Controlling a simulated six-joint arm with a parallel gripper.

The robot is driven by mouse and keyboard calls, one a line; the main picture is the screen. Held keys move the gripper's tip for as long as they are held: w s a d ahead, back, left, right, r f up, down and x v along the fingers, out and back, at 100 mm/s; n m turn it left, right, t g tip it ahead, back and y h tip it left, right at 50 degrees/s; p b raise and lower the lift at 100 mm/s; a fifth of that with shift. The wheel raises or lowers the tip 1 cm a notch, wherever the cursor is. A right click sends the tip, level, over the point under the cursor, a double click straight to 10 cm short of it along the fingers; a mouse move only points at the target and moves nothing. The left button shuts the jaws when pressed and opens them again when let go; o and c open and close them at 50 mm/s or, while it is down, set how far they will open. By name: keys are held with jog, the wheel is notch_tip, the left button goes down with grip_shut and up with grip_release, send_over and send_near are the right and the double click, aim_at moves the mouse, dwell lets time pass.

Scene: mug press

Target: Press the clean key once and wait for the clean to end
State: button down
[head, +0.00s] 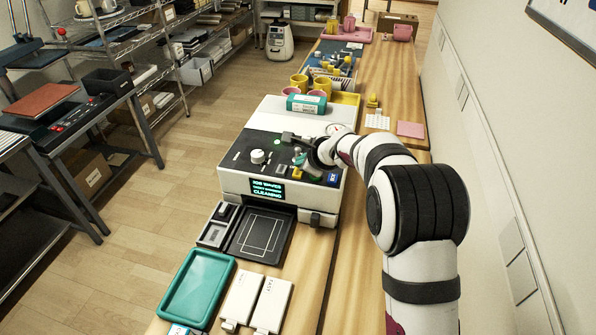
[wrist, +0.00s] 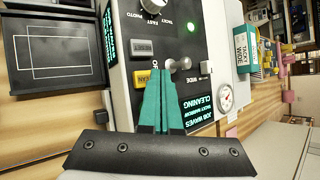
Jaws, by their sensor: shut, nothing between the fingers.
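The white press machine (head: 232,180) has a dark top panel. A green light (wrist: 190,28) glows on the panel. Two small keys, an upper one (wrist: 143,47) and a lower one (wrist: 143,76), lie left of my fingertips in the wrist view; their labels are too small to read surely. My gripper (wrist: 164,72) is shut and empty, its teal fingers over the panel. I cannot tell whether the fingertips touch anything.
Metal levers (wrist: 178,64) stand by my fingertips, and a white knob (head: 257,156) sits on the panel. A teal-labelled box (head: 306,103) lies on the machine's back. A teal tray (head: 197,285) and white packs (head: 241,297) lie on the bench in front. A gauge (wrist: 225,97) is beside the screen.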

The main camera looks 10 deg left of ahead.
aim_at(301, 174)
jog(key=shift+r, duration=2.55)
jog(key=s+d+r+n+g+h, duration=0.15)
jog(key=s+d+r+n, duration=0.3)
jog(key=s+d, duration=0.55)
jog(key=s+d+f+n+g+h, duration=0.1)
jog(key=s+d+n, duration=0.1)
jog(key=s, duration=0.9)
jog(key=s+d+f+n+g+h, duration=0.1)
jog(key=s+d, duration=0.4)
jog(key=s, duration=0.6)
jog(key=s+d+f+n+g+h, duration=0.1)
jog(key=s+d+f+n+g, duration=0.2)
jog(key=s, duration=0.9)
jog(key=shift+d+n, duration=0.7)
jog(key=shift+n, duration=0.55)
jog(key=shift+g, duration=0.25)
